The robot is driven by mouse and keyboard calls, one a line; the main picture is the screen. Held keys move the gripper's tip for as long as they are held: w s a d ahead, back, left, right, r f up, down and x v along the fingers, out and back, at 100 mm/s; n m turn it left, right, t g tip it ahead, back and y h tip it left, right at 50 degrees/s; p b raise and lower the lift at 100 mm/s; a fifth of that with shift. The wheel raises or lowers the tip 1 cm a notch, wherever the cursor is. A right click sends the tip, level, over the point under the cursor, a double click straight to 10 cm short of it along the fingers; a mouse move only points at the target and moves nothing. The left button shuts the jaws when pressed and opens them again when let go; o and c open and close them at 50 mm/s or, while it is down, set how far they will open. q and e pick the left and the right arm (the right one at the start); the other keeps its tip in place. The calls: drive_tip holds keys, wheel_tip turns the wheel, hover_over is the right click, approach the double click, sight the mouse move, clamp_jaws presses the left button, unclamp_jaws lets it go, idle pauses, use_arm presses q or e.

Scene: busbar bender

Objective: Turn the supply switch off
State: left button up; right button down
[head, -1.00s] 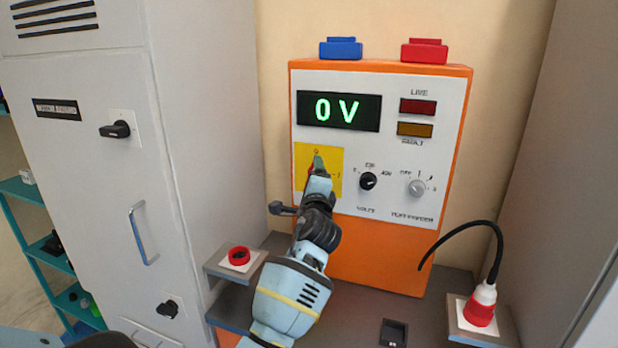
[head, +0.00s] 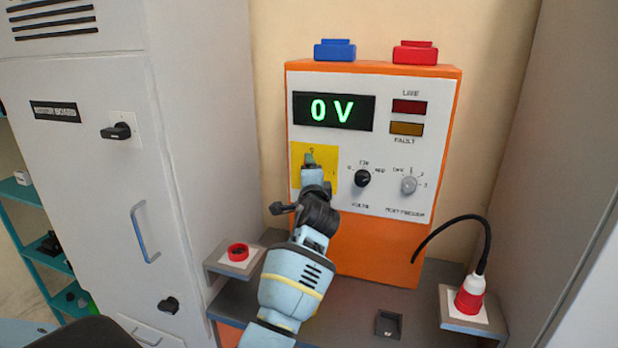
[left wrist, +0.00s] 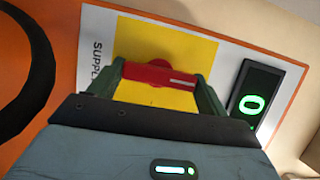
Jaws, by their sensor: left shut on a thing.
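The supply switch shows in the left wrist view as a red handle (left wrist: 155,73) with a white mark on its display-side end, on a yellow plate (left wrist: 212,48). In the head view the yellow plate (head: 298,180) is at the left of the orange supply unit's white front, and my gripper hides the handle. My left gripper (head: 310,160) is at the plate, its green fingers shut on the handle, one at each end in the left wrist view (left wrist: 160,75). The display (head: 333,111) reads 0 V. My right gripper is not in view.
Right of the switch are a black volts knob (head: 362,178) and a grey knob (head: 409,185). LIVE (head: 408,107) and FAULT (head: 406,129) lamps look dark. A grey cabinet (head: 85,95) stands left. A red plug with a black cable (head: 469,296) stands at right.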

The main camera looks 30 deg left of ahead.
use_arm(q)
drive_tip(key=o, duration=1)
drive_tip(key=shift+s+d, duration=0.1)
drive_tip(key=shift+v, duration=3.85)
